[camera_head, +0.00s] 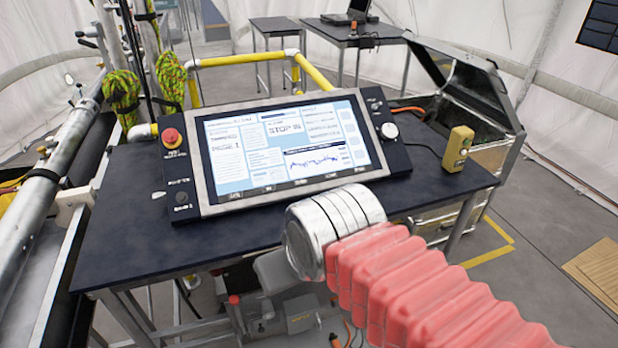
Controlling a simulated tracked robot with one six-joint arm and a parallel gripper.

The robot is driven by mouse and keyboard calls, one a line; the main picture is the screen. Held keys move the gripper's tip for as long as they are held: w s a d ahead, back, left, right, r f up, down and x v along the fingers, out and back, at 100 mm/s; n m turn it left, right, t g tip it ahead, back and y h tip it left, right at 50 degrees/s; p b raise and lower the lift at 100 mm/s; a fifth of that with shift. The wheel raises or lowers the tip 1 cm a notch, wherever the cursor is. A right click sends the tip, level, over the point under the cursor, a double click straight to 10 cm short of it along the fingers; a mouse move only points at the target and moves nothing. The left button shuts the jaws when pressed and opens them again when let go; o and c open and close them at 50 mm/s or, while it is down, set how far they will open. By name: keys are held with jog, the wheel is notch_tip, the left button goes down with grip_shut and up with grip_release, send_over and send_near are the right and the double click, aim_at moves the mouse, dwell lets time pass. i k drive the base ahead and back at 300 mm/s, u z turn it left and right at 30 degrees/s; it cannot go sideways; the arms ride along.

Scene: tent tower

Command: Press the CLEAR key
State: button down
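A control console with a large lit screen (286,145) stands tilted on a dark table. The screen shows text panels, "STOP IN" and a blue graph. Small labels run along its lower edge, too small to read, so I cannot tell which key is CLEAR. My arm reaches in from the lower right, with a red ribbed sleeve and a silver metal end just in front of the console's lower edge. No gripper fingers show, so I cannot see whether my gripper is open or shut.
A red mushroom button (171,138) sits on the console's left side, a round knob (389,131) on its right. A yellow handheld box (457,149) stands on the table's right. The dark tabletop (135,215) is clear at the left front. An open metal case (462,75) stands behind right.

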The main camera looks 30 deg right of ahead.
aim_at(331, 175)
jog(key=u, duration=3)
jog(key=k, duration=1.15)
jog(key=z, duration=0.1)
